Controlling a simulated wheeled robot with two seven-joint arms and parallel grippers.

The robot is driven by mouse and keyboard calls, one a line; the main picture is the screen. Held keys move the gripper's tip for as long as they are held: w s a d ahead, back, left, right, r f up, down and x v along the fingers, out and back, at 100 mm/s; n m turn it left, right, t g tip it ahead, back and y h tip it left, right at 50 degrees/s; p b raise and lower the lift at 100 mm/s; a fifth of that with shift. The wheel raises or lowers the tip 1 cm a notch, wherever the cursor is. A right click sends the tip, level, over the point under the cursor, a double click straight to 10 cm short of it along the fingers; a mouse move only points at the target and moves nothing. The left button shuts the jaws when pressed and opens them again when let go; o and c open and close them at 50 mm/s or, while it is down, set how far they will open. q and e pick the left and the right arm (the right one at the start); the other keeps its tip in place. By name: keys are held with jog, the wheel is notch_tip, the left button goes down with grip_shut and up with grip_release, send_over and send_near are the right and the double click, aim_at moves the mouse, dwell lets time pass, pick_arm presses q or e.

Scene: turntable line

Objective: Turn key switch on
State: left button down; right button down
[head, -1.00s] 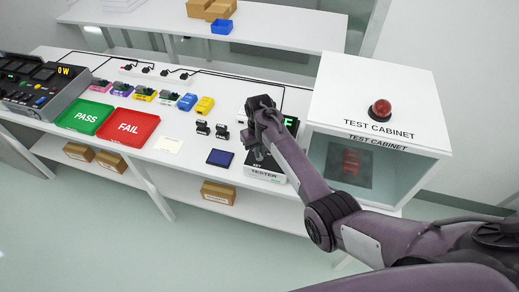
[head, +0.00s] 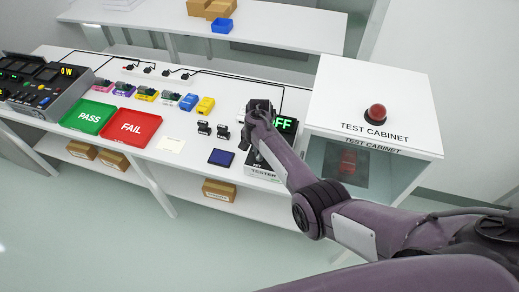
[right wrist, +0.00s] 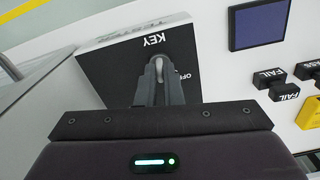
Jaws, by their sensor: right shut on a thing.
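The tester box (head: 262,173) stands on the white bench just left of the test cabinet. Its black top panel (right wrist: 120,78) fills the upper middle of the right wrist view, with the word KEY and part of the word OFF. My right gripper (right wrist: 160,75) is over this panel, its fingers shut on the small grey key (right wrist: 158,65) of the switch. The fingers cover most of the key. In the head view my right arm hides the key. A display (head: 284,123) behind the arm shows green letters, of which FF can be read. My left gripper is not in view.
The test cabinet (head: 372,90) with a red dome stands close on the right. A dark blue square pad (head: 221,157), small black blocks (head: 204,128), a red FAIL tray (head: 131,126) and a green PASS tray (head: 87,116) lie to the left.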

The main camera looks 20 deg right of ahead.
jog(key=m, duration=0.5)
jog(key=shift+m, duration=0.4)
dwell(0.4)
jog(key=c, duration=1.6)
grip_release()
jog(key=shift+o, duration=0.2)
jog(key=shift+r, duration=0.1)
notch_tip(320, 180, up, 8)
jog(key=shift+f+p, duration=0.2)
jog(key=shift+p, duration=0.3)
